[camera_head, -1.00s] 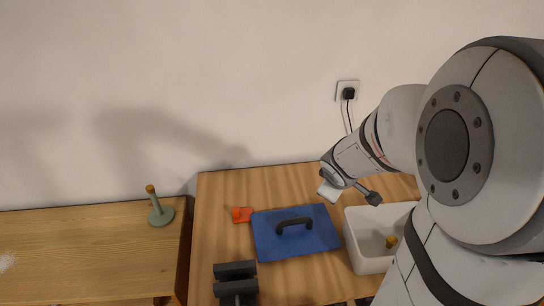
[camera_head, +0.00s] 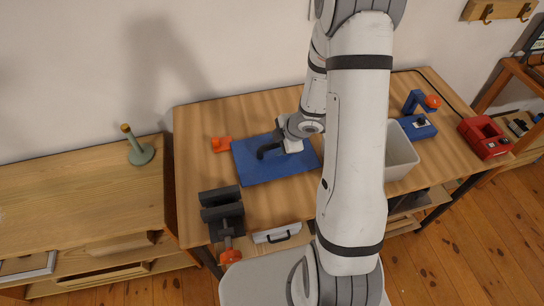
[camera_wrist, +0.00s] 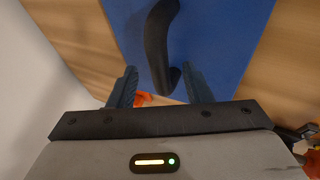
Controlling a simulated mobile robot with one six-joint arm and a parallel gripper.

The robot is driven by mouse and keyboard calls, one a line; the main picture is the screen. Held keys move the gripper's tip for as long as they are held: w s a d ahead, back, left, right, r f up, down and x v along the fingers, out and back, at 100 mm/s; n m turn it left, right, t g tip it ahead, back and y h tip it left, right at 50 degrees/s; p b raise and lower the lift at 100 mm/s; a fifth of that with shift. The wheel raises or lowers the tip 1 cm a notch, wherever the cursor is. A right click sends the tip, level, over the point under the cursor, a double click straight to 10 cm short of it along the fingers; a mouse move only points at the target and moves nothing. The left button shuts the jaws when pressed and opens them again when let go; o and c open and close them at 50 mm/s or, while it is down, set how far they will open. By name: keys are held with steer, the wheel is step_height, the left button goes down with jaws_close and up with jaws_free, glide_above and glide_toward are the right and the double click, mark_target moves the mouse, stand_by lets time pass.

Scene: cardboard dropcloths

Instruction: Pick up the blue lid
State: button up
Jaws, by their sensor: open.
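The blue lid (camera_head: 258,174) lies flat on the wooden table, with a black arched handle (camera_head: 268,150) on top. My gripper (camera_head: 281,138) is over the lid's far right part, close to the handle, and my arm hides some of the lid's right side. In the wrist view the blue lid (camera_wrist: 218,35) fills the middle. My gripper (camera_wrist: 160,72) is open there, its two fingers pointing at the lid. The near end of the black handle (camera_wrist: 157,40) shows between the fingertips. I see no finger touching the handle.
A white bin (camera_head: 402,158) stands right of the lid. An orange object (camera_head: 221,144) lies at its left corner. A dark vise (camera_head: 222,210) sits at the table's front left. A blue device (camera_head: 417,127) and a red one (camera_head: 484,137) are farther right. A green stand (camera_head: 140,153) is on the left table.

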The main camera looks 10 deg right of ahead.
mark_target(275, 150)
steer(key=x, duration=0.2)
steer(key=shift+w+a+f, duration=0.1)
steer(key=shift+w+f, duration=0.05)
steer(key=shift+f, duration=0.2)
steer(key=shift+c, duration=0.6)
jaws_close()
